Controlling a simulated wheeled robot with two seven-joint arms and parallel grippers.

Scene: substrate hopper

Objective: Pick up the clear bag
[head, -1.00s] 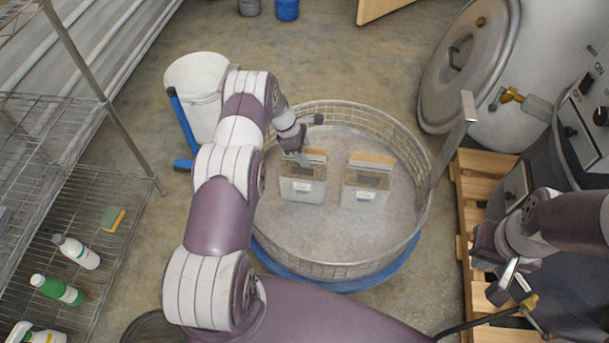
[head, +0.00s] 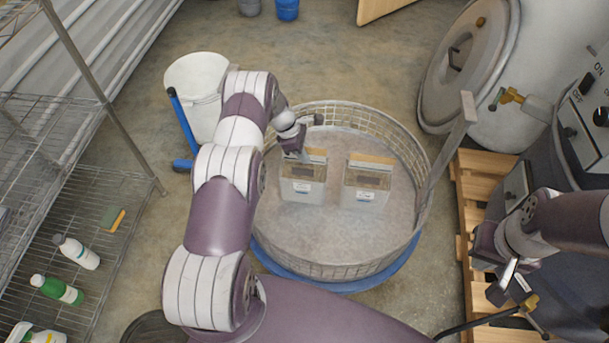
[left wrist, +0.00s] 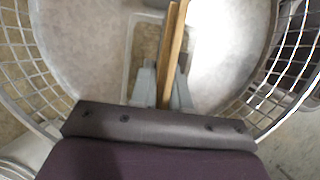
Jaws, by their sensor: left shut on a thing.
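Two clear bags with tan top strips stand side by side in a round wire basket (head: 335,268). My left gripper (head: 297,155) reaches down to the left clear bag (head: 302,188) from behind and is shut on its top edge. In the left wrist view, the fingers (left wrist: 165,90) close on the tan strip (left wrist: 170,62) of this bag. The bag looks upright, at the same level as the other clear bag (head: 365,192). I cannot tell if it is clear of the floor. My right gripper (head: 512,280) is at the lower right, away from the bags; its finger gap is unclear.
The basket has a tall metal upright (head: 450,150) on its right. A white bucket (head: 196,85) stands at the back left and a wire shelf (head: 75,215) with bottles at the left. A wooden pallet (head: 476,215) and steel vessels are on the right.

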